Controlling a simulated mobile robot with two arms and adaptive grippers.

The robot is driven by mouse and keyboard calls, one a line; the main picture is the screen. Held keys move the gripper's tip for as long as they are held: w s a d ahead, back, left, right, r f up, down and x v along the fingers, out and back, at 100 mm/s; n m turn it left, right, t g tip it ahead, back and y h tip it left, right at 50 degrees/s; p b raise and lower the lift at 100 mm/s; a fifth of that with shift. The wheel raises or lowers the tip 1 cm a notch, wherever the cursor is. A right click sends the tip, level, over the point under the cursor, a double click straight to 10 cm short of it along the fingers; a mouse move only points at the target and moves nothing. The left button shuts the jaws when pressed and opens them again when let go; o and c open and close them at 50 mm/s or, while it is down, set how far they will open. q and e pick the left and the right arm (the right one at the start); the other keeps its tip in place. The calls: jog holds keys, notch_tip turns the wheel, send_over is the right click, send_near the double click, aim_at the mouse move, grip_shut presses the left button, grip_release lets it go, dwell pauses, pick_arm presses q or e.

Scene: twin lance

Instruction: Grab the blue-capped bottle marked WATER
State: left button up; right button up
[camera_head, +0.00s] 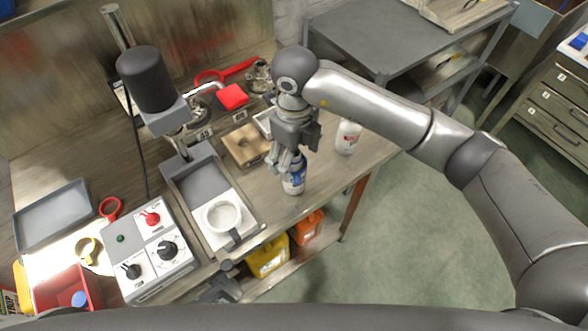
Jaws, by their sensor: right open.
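A small white bottle with blue on it (293,186) stands on the wooden bench near its front right edge. Its top is hidden by my right gripper (291,165), and any lettering is too small to read. My right gripper reaches down over the bottle from above. Its jaws are open, with the fingers at the bottle's upper part; I cannot tell whether they touch it. A dark grey part (219,289) at the bench's front edge may be my left gripper; its jaws cannot be made out.
A white bottle with a red label (347,137) stands right of my gripper. A wooden block (246,145) lies to the left. A machine with a white cup (222,216) and a control box (150,255) stand further left. Yellow (268,258) and orange (307,227) containers are below the bench.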

aim_at(294, 166)
jog(key=f+p, duration=0.2)
jog(key=f, duration=0.2)
jog(key=shift+w+f, duration=0.15)
jog(key=shift+w, duration=0.05)
jog(key=shift+f, duration=0.2)
jog(key=shift+w+f, duration=0.1)
jog(key=shift+c, duration=0.5)
jog(key=c, duration=0.7)
pick_arm(q)
jog(key=w+r, duration=0.1)
jog(key=r, duration=0.1)
jog(key=shift+w+d+r, duration=0.1)
jog(key=shift+w+r, duration=0.2)
jog(key=shift+w, duration=0.1)
pick_arm(e)
jog(key=c, duration=0.5)
